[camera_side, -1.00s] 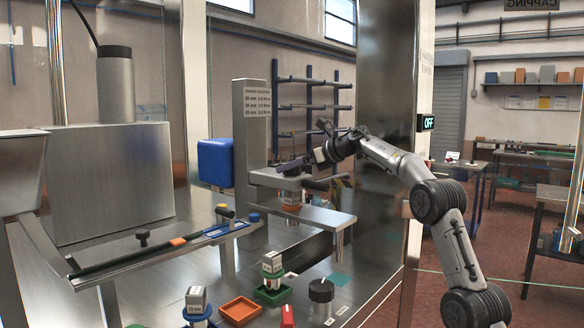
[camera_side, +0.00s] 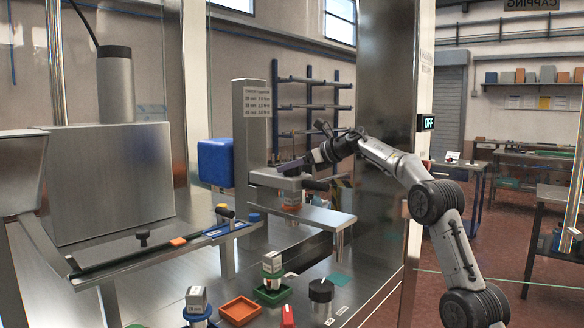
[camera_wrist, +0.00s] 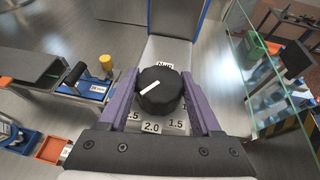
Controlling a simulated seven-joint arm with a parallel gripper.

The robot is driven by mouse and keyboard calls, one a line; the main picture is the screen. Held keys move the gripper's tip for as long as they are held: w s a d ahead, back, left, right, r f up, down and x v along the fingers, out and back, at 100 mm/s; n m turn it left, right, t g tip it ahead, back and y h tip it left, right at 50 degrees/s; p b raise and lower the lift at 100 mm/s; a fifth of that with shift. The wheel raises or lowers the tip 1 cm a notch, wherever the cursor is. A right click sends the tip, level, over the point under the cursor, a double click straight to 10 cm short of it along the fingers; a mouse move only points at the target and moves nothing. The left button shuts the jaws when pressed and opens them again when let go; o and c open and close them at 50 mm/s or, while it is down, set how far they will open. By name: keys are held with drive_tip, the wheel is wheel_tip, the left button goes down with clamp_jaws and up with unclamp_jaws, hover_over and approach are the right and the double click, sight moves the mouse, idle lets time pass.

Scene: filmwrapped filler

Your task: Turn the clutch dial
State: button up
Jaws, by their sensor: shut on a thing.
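The clutch dial (camera_wrist: 160,92) is a round black knob with a white pointer line, seen from above in the wrist view. The pointer slants from upper right to lower left. Labels around it read 2.0 (camera_wrist: 151,127), 1.5 and partly hidden others, with one partly covered label behind it. My gripper (camera_wrist: 162,90) has its two purple fingers on either side of the knob and is shut on it. In the side view my gripper (camera_side: 294,166) is over the top of the capping head (camera_side: 282,179); the dial is hidden there.
An orange part (camera_side: 291,207) sits under the head above a metal shelf (camera_side: 312,216). Below are an orange tray (camera_side: 239,311), a green tray (camera_side: 272,296), a black knob (camera_side: 321,290) and a red switch (camera_side: 288,316). A glass panel (camera_wrist: 262,85) stands at right in the wrist view.

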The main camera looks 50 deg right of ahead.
drive_tip(key=m+h, duration=0.2)
drive_tip(key=shift+a+h, duration=0.15)
drive_tip(key=shift+h, duration=0.15)
drive_tip(key=shift+f+m+h, duration=0.1)
drive_tip(key=shift+m+h, duration=1)
drive_tip(key=shift+h, duration=0.1)
drive_tip(key=o, duration=1.4)
drive_tip(key=v, duration=1.3)
drive_tip(key=shift+s+r, duration=0.25)
drive_tip(key=shift+s, duration=0.1)
